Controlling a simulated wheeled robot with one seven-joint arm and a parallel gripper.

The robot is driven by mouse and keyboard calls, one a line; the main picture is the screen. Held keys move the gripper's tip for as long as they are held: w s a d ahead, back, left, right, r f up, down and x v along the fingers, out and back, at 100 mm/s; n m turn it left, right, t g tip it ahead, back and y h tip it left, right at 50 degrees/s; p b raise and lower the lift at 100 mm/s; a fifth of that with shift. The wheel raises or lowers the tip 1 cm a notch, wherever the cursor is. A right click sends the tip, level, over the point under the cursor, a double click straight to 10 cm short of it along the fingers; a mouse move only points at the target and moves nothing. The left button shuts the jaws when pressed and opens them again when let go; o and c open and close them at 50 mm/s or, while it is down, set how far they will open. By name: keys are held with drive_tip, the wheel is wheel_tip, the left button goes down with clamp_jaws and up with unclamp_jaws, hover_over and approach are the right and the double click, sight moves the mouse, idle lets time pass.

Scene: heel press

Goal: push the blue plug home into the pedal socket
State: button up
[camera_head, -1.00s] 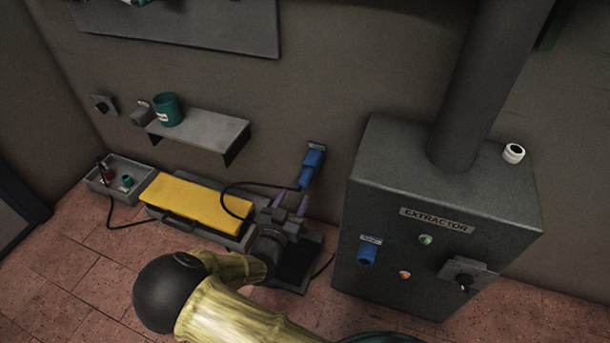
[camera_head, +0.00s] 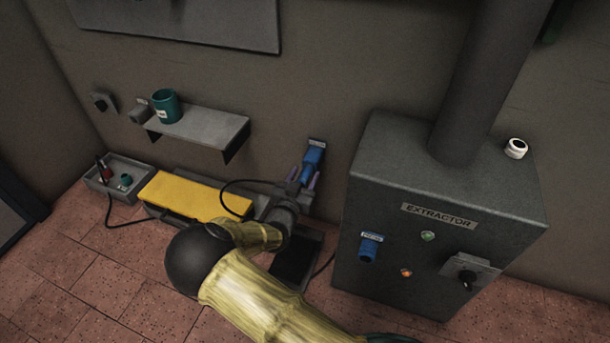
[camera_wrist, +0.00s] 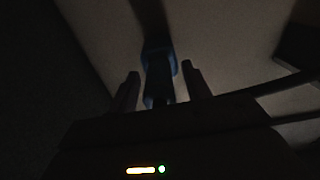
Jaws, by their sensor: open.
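The blue plug (camera_head: 307,174) hangs at a blue socket (camera_head: 314,153) low on the back wall, under a small label too small to read. A dark cable leads left from the plug. How deep the plug sits in the socket I cannot tell. My gripper (camera_head: 303,179) is open, with its two purplish fingers on either side of the plug. In the dark wrist view, the blue plug (camera_wrist: 159,92) stands between my fingertips (camera_wrist: 160,80), with visible gaps on both sides. The blue socket (camera_wrist: 157,52) shows beyond it.
A grey extractor cabinet (camera_head: 440,200) with another blue socket (camera_head: 369,247) stands to the right. A yellow pad (camera_head: 194,196), a grey tray (camera_head: 122,181) and a shelf (camera_head: 200,130) with a green cup (camera_head: 166,106) are to the left. A black pedal (camera_head: 297,262) lies on the floor below.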

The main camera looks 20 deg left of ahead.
drive_tip(key=shift+w+d, duration=0.1)
drive_tip(key=shift+w, duration=0.35)
drive_tip(key=shift+s, duration=0.1)
idle(0.6)
drive_tip(key=shift+p, duration=0.35)
drive_tip(key=shift+c, duration=0.2)
clamp_jaws()
drive_tip(key=shift+s, duration=0.1)
